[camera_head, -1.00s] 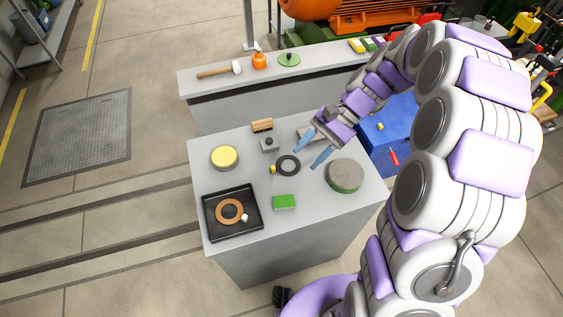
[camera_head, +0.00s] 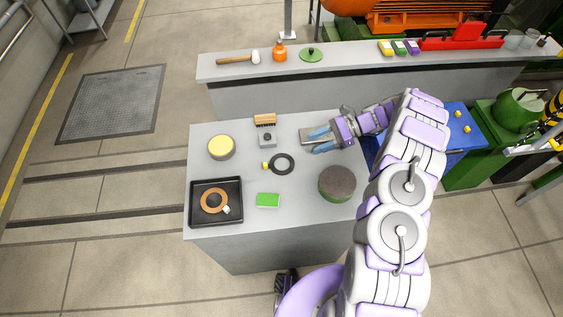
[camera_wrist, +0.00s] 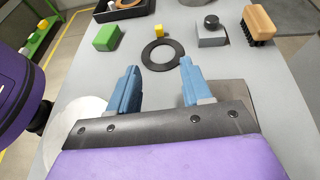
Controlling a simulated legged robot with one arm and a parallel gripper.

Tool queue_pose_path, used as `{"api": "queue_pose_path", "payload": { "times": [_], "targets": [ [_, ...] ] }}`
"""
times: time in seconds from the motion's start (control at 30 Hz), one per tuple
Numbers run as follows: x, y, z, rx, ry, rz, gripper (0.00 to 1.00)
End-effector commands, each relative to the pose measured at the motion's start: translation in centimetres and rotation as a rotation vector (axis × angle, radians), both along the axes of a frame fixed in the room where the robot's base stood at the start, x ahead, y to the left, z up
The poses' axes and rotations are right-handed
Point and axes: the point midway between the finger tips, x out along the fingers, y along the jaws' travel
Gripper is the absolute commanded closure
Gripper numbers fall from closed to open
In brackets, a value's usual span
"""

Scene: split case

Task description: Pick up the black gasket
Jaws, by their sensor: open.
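The black gasket (camera_head: 281,164) is a flat dark ring lying on the grey table, near its middle. In the wrist view the gasket (camera_wrist: 160,55) lies beyond the fingertips, roughly in line with the gap between them. My gripper (camera_head: 311,141) is to the right of the gasket and apart from it. Its two blue fingers (camera_wrist: 158,72) are spread with nothing between them. How high the fingers are above the table is hard to tell.
A small yellow cube (camera_head: 265,166) sits close left of the gasket. A green block (camera_head: 268,200), a round dark-topped piece (camera_head: 337,182), a grey block with a black knob (camera_head: 267,140), a brush (camera_head: 265,120), a yellow-topped round piece (camera_head: 221,147) and a black tray (camera_head: 193,210) surround it.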

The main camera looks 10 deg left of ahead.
Motion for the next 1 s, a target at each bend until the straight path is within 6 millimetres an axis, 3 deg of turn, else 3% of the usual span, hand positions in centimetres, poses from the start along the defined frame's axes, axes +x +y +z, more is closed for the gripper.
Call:
{"api": "queue_pose_path", "payload": {
  "times": [0.5,1.0],
  "targets": [
    [-2.7,7.0,-3.5,0.003,0.012,-0.002,0.51],
    [-4.3,11.4,-5.2,0.000,0.010,-0.002,0.51]
  ]
}}
